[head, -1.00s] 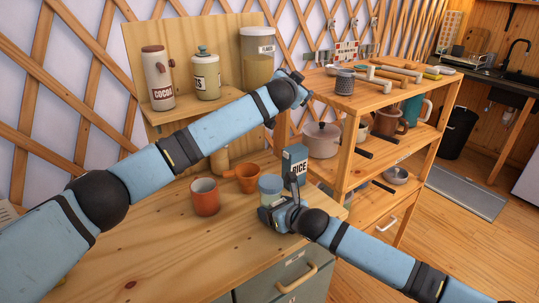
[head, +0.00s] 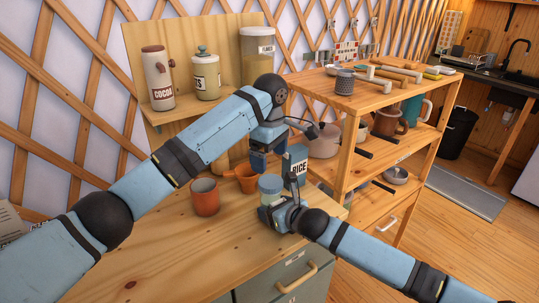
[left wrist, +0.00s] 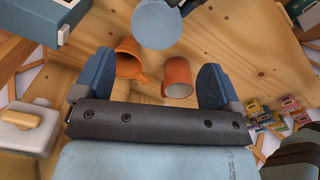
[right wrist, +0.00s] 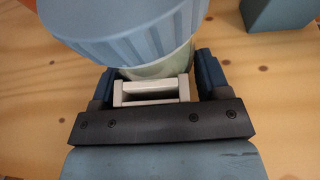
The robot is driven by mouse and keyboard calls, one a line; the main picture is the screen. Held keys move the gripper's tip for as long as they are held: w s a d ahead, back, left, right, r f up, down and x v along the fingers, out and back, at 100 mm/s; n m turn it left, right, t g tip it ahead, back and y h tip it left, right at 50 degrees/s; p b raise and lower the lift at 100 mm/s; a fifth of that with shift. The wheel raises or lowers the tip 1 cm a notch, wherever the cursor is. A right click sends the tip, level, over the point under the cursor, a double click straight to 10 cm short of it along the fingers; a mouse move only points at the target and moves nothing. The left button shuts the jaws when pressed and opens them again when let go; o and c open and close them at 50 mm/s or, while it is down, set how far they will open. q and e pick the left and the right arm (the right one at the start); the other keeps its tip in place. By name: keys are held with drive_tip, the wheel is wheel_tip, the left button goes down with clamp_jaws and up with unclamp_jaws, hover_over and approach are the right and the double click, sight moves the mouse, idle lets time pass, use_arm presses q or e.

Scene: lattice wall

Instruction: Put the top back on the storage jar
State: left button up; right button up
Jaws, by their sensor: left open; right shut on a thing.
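The storage jar (head: 264,199) stands on the wooden counter. Its blue round lid (head: 270,183) sits over its mouth; whether it is seated cannot be told. In the right wrist view the ribbed lid (right wrist: 130,30) covers the pale jar body (right wrist: 165,65). My right gripper (head: 285,215) is shut on a white handle-like part (right wrist: 152,90) at the jar's side. My left gripper (head: 262,160) is open and empty, pointing down, above and behind the jar. In the left wrist view the lid (left wrist: 158,25) lies beyond the open fingers (left wrist: 156,80), apart from them.
A wooden shelf unit (head: 345,150) is on the right. The counter's front left is clear.

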sight(268, 181)
use_arm(q)
drive_tip(key=shift+f, duration=0.15)
drive_tip(key=shift+w+f, duration=0.1)
drive_tip(key=shift+f, duration=3.8)
drive_tip(key=c, duration=0.9)
drive_tip(key=m, duration=0.9)
drive_tip(key=shift+a+m, duration=0.15)
drive_tip(key=shift+m, duration=0.15)
drive_tip(key=shift+f, duration=0.1)
